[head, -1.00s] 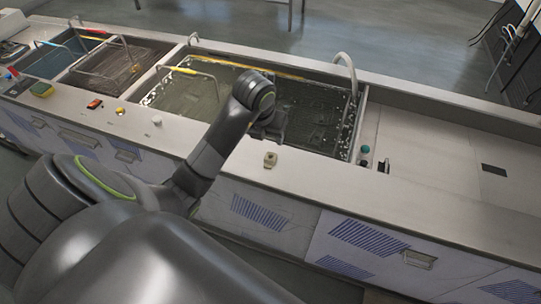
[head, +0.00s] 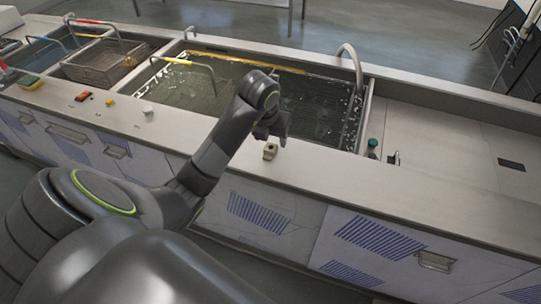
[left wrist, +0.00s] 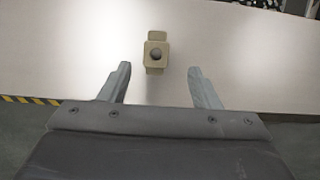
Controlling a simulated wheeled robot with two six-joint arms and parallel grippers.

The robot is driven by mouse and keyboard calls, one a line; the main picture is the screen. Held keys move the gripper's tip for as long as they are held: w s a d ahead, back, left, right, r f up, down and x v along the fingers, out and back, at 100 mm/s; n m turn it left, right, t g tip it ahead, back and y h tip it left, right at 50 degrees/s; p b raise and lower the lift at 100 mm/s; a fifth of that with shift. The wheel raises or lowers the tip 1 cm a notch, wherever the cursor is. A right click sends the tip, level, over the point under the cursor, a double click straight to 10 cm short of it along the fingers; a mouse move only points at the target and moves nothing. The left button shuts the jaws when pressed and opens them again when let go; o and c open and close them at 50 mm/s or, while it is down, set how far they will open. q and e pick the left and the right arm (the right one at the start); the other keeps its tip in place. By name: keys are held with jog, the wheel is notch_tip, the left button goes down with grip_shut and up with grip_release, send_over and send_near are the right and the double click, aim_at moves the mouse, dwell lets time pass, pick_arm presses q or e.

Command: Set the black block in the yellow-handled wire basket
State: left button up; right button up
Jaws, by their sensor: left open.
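My left gripper (head: 272,132) is over the front ledge of the tank counter, at a small beige fitting (head: 270,151). In the left wrist view the gripper (left wrist: 159,70) is open and empty, and the beige fitting (left wrist: 156,62) with a dark round hole lies just beyond and between its fingertips. I cannot make out a black block for certain. My right gripper is not in view.
A red-handled basket (head: 105,68) stands in the left tank. A teal-capped bottle (head: 373,147) stands near the tank's right end. Small red (head: 83,96), yellow (head: 110,101) and white (head: 148,109) items lie on the front ledge. The right counter (head: 450,130) is mostly clear.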

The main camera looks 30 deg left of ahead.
aim_at(270, 147)
pick_arm(q)
jog(key=shift+w+a+f, duration=0.1)
jog(key=shift+f, duration=0.25)
jog(key=shift+p+x, duration=0.35)
jog(key=shift+x, duration=2)
jog(key=shift+a, duration=0.2)
grip_shut()
notch_tip(270, 147, up, 5)
jog(key=shift+r+b, duration=0.1)
jog(key=shift+b, duration=0.35)
notch_tip(270, 147, up, 4)
jog(key=shift+f+p, duration=0.25)
jog(key=shift+p, duration=1)
jog(key=shift+r+p, duration=0.7)
jog(key=shift+p, duration=0.05)
